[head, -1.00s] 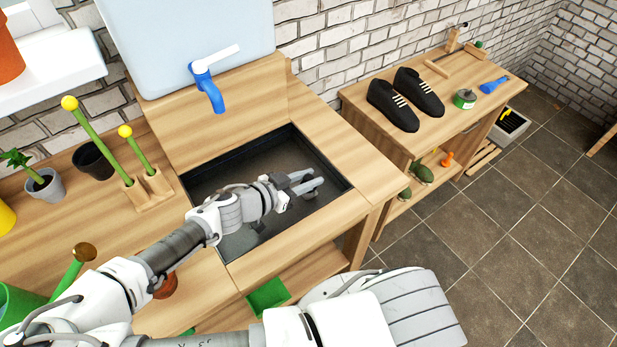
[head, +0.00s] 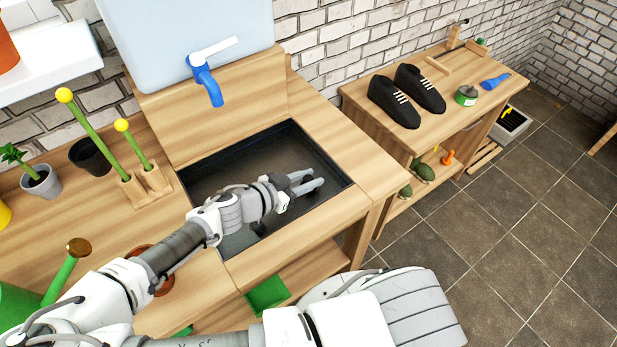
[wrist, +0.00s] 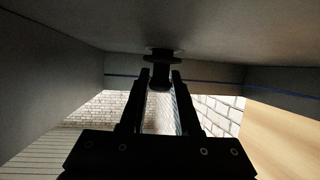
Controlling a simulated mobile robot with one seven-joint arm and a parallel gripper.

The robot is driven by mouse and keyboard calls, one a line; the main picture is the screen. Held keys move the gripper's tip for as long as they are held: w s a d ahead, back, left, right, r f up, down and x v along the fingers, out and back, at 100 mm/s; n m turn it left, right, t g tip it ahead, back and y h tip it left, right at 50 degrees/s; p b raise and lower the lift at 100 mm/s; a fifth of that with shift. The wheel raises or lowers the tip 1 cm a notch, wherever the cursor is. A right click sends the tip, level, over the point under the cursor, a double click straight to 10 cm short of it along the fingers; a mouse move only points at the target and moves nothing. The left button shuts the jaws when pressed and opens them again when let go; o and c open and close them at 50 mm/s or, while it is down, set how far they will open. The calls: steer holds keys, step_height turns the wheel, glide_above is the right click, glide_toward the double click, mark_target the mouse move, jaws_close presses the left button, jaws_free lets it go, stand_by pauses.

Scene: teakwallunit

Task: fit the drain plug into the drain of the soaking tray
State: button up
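The soaking tray (head: 335,166) is a dark, rectangular basin set in the wooden bench below the blue tap. My gripper (head: 307,182) is low inside it, towards its right end, with two grey fingers pointing right. In the wrist view, which looks upside down, the grey tray floor (wrist: 200,28) is at the top. The dark drain plug (wrist: 161,76) is between the fingertips of my gripper (wrist: 161,78), which look closed on its sides. Round flanges sit at its floor end. I cannot tell whether it is seated; the drain opening is not clearly visible.
The blue tap (head: 206,82) hangs over the back of the tray. A wooden holder (head: 146,186) with yellow-knobbed green sticks stands left of it. Black shoes (head: 405,95) rest on the right-hand bench. Tray walls (wrist: 50,65) enclose my gripper closely.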

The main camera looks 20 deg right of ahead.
steer(key=o, duration=0.4)
steer(key=v, duration=0.7)
steer(key=shift+s+a, duration=0.1)
steer(key=shift+a, duration=0.15)
steer(key=shift+p, duration=0.3)
